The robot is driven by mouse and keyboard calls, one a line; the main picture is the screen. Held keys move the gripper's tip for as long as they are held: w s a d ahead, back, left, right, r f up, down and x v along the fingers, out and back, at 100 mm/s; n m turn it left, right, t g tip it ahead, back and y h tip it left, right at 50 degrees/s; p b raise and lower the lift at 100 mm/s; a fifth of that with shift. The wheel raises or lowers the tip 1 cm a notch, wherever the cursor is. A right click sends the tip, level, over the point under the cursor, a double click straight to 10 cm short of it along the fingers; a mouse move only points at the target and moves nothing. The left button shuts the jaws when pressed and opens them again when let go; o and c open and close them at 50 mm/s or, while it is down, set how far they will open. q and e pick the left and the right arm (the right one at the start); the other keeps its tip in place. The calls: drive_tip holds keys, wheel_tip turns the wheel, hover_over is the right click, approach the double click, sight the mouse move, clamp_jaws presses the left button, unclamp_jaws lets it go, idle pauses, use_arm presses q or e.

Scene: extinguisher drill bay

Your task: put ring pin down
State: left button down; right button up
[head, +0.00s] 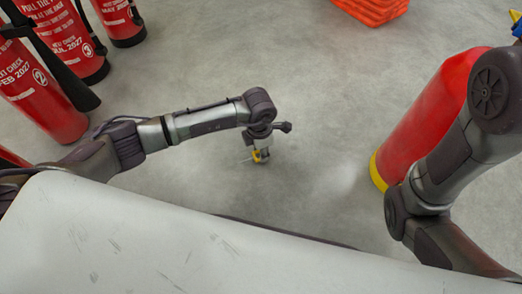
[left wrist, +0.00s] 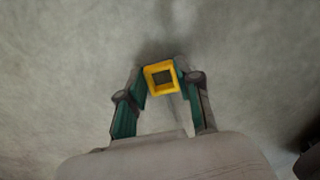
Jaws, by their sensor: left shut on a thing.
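My left gripper (head: 260,153) points down over the grey floor near the middle of the head view. It is shut on the ring pin (head: 264,153), whose yellow part shows at the fingertips. In the left wrist view, the pin's square yellow ring (left wrist: 162,65) sits between the two fingertips of the left gripper (left wrist: 160,83), with bare floor behind it. I cannot tell whether the pin touches the floor. My right arm comes in at the right, but its gripper is not in view.
A large red cylinder (head: 425,115) with a yellow base rim is at the right, partly behind my right arm. Several red extinguishers (head: 68,38) stand at the upper left. An orange stack (head: 372,8) is at the top edge. The concrete floor (head: 270,50) between them is clear.

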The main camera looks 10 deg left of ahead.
use_arm(q)
drive_tip(key=shift+f, duration=0.15)
drive_tip(key=c, duration=0.8)
unclamp_jaws()
wheel_tip(320, 180, up, 12)
drive_tip(key=p, duration=0.9)
drive_tip(key=shift+s+a, duration=0.1)
drive_tip(key=shift+a, duration=0.05)
drive_tip(key=shift+p, duration=0.3)
